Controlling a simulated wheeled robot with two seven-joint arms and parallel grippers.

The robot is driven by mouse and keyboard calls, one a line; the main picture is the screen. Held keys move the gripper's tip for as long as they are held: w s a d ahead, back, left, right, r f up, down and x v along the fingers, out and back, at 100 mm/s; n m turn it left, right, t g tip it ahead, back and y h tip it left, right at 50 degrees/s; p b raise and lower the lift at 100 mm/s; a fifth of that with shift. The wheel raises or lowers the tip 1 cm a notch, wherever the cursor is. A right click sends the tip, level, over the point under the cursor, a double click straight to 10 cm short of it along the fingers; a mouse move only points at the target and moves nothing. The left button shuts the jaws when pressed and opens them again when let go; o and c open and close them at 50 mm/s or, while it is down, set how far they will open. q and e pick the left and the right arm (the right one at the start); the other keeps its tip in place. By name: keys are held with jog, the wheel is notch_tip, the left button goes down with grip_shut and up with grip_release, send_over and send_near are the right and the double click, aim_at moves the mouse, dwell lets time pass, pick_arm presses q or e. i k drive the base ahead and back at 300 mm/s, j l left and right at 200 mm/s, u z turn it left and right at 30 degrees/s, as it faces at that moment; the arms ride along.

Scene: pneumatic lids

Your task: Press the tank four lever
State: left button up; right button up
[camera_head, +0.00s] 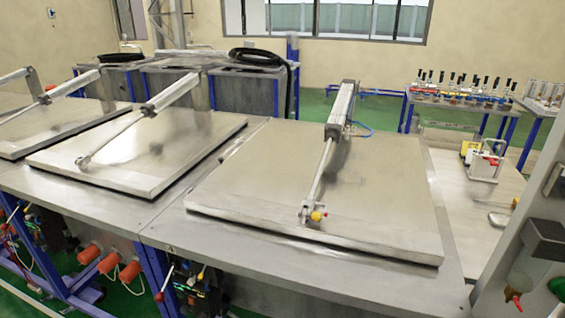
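A closed metal tank lid (260,190) lies flat on the steel counter at the centre right, with a pneumatic cylinder (340,105) and its rod across it. A second closed lid (110,160) is left of it, and a third lid (60,125) is at the far left. Which lever belongs to tank four cannot be told. Neither of my grippers is in view.
The steel counter's front edge (230,255) runs across the foreground. Orange fittings (108,262) and blue frame legs (155,265) are below it. A grey cabinet (525,245) with a dark box stands at the right edge. A table with bottles (460,95) is at the back right.

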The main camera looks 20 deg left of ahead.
aim_at(160, 298)
jog(key=k+l+u, duration=0.1)
jog(key=u, duration=1.35)
